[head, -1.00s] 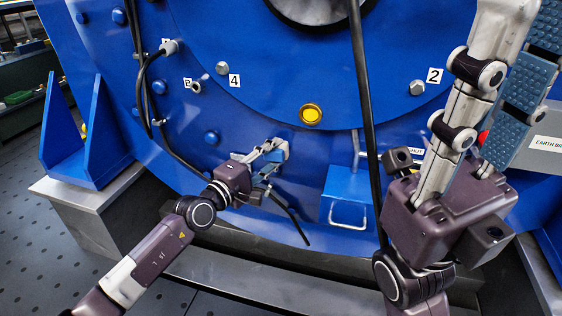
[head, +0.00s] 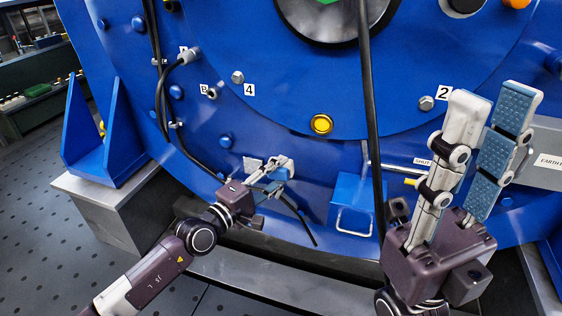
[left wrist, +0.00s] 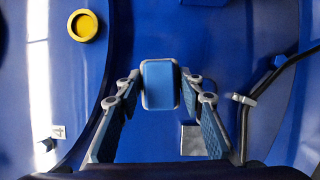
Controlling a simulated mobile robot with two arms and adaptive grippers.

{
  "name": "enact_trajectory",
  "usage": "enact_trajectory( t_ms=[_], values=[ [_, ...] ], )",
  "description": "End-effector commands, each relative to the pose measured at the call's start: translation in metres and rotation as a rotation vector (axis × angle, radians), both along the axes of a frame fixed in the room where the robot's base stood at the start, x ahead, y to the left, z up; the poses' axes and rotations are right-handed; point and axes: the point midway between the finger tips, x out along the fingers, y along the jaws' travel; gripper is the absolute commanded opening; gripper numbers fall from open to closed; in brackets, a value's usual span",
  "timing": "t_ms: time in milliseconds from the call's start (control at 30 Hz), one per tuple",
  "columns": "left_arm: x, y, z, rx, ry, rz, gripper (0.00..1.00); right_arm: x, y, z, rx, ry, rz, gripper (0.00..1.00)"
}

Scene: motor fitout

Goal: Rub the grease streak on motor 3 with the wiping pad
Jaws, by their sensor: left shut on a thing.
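My left gripper (head: 270,178) is shut on the wiping pad (left wrist: 159,85), a blue block with a pale grey rim. In the left wrist view the pad stands between the fingers, its blue face towards the camera. In the head view the fingers hide part of it. It is close to the lower front of the blue motor (head: 300,95); I cannot tell whether it touches. A pale grey patch (head: 252,163) shows just left of the pad; I cannot tell what it is. I cannot make out a grease streak or the number 3. My right gripper (head: 494,108) is open and empty, fingers upward.
A black cable (head: 368,110) hangs down the motor's front between my arms. A blue box with a wire handle (head: 352,203) sits right of my left gripper. A yellow round cap (head: 321,124) is above it. A thin black hose end (head: 300,222) sticks out below.

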Motion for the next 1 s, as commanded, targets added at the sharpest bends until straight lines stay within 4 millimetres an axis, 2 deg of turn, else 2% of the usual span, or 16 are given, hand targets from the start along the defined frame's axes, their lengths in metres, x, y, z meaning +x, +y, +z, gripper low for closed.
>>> enact_trajectory(
  t_ms=[367,700,1000],
  values=[
    [-0.004,0.002,0.0,0.0,0.0,0.0,0.16,0.0,0.0,0.0,0.0,0.005,0.001,0.28],
    [-0.029,0.01,0.001,0.001,0.001,0.001,0.16,0.002,-0.002,-0.008,0.005,0.064,0.004,0.28],
    [-0.031,0.01,0.0,0.0,0.0,0.0,0.16,0.002,-0.002,-0.01,0.006,0.066,0.003,0.28]
  ],
)
